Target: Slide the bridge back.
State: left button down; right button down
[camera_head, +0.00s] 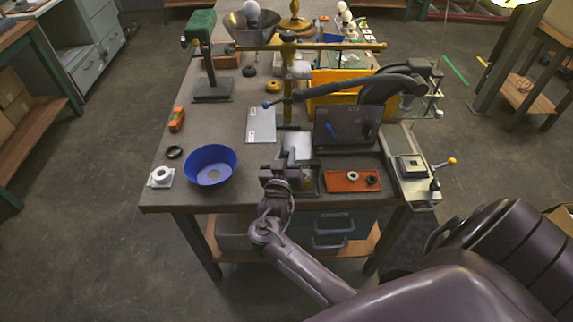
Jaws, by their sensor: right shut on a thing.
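My right gripper (277,183) is over the front edge of the workbench, just right of a blue bowl. It is shut on a small part that its fingers mostly hide. A pale grey metal block (298,146) stands just beyond the gripper; I cannot tell whether it is joined to the held part. I cannot make out for certain which part is the bridge. A yellow bar (345,46) lies level across the top of a brass-coloured post (288,80) farther back. My left gripper is not in view.
The blue bowl (211,166) and a white fitting (160,177) are to the left. An orange tray (352,181) with two rings lies to the right. A dark lever arm (340,88) reaches across the middle. The left part of the bench (215,120) has free room.

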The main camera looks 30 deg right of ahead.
jog(key=shift+w+d, duration=0.35)
jog(key=shift+w, duration=0.25)
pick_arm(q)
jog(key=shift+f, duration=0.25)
pick_arm(e)
jog(key=c, duration=1.3)
grip_release()
jog(key=shift+s, duration=0.1)
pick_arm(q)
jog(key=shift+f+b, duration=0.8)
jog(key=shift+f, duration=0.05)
pick_arm(e)
jog(key=shift+v, duration=3.95)
